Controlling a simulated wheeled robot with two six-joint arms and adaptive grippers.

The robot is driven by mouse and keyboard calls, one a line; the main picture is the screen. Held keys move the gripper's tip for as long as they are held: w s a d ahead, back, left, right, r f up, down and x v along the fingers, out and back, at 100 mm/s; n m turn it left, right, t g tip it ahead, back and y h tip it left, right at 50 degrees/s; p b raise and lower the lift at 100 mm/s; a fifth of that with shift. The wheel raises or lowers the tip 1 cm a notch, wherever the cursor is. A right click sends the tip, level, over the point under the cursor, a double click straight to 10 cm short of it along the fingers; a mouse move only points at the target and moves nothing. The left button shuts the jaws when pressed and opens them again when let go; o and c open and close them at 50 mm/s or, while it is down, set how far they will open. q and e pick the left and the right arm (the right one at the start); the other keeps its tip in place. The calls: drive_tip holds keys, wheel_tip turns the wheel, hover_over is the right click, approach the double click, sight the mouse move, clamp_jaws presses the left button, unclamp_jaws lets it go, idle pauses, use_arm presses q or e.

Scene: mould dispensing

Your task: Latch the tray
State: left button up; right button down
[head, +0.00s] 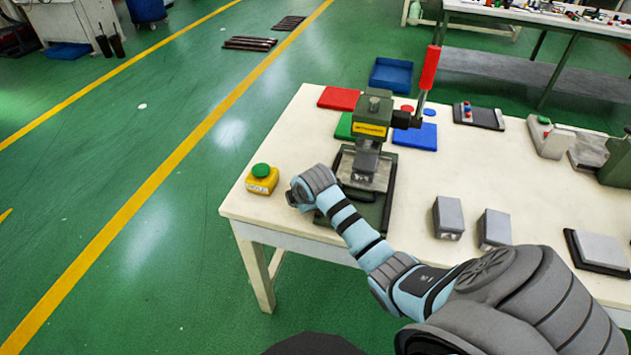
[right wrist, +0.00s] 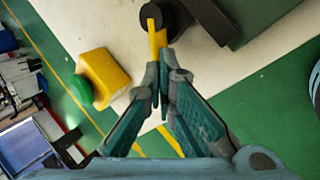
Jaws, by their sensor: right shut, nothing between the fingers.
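The green press (head: 374,110) stands on the white table with its red lever handle (head: 429,68) pointing up. Under its head, a grey block sits on the metal tray (head: 381,179), over a dark base. My right arm reaches across the front of the base, and its gripper is hidden behind the wrist in the head view. In the right wrist view my right gripper (right wrist: 165,72) is shut. Its fingertips are right at a thin yellow tab (right wrist: 154,38) beside a black round part (right wrist: 172,17); I cannot tell whether they touch. My left gripper is not in view.
A yellow button box (head: 262,180) with a green button stands left of my right wrist, near the table edge. Two grey blocks (head: 448,217) stand right of the press.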

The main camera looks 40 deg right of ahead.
drive_tip(key=shift+w+a+r+m+h+p, duration=0.1)
drive_tip(key=shift+w+m+h+p, duration=0.25)
drive_tip(key=shift+m, duration=0.25)
drive_tip(key=shift+s, duration=0.1)
drive_tip(key=shift+s+d+p, duration=0.35)
drive_tip(key=shift+d+p, duration=0.15)
drive_tip(key=shift+d, duration=0.3)
drive_tip(key=p+v, duration=0.6)
drive_tip(key=v, duration=0.7)
drive_tip(key=shift+s+d+r+p, duration=0.25)
drive_tip(key=shift+d+r+p, duration=0.05)
drive_tip(key=shift+r+p, duration=0.1)
